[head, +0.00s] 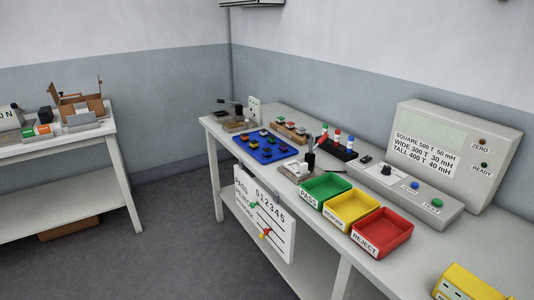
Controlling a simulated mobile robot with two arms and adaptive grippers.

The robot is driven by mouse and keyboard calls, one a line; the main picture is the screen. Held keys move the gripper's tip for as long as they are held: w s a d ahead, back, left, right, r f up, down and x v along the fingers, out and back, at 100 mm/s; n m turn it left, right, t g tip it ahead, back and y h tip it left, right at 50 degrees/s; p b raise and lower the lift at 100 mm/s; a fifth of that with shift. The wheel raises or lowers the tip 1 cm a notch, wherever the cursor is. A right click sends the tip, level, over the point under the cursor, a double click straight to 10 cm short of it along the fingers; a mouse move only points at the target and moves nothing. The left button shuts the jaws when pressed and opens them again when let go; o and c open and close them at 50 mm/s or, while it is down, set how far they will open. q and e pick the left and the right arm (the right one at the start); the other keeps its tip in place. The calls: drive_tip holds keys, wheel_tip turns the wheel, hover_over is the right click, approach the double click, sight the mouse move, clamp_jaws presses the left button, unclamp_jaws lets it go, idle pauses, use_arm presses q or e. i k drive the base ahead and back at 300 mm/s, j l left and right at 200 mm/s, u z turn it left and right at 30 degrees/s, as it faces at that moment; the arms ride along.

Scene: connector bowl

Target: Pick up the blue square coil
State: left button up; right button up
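A blue mat or tray (242,147) lies on the long workbench, left of the coloured bins. Several small dark pieces with coloured parts, likely coils, sit on it. They are too small here for me to tell which one is the blue square coil. Neither of my grippers shows in the head view.
Green PASS (325,190), yellow (350,207) and red REJECT (382,232) bins line the workbench (320,226). A grey tester (455,150) stands behind them. A numbered board (264,222) hangs at the front edge. A second table (60,152) stands left, with open floor (175,210) between.

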sight(266, 152)
drive_tip(key=i+j+z, duration=0.1)
drive_tip(key=i+j, duration=0.25)
drive_tip(key=i, duration=0.2)
drive_tip(key=i+j, duration=0.35)
drive_tip(key=i, duration=0.15)
drive_tip(key=l+z, duration=0.05)
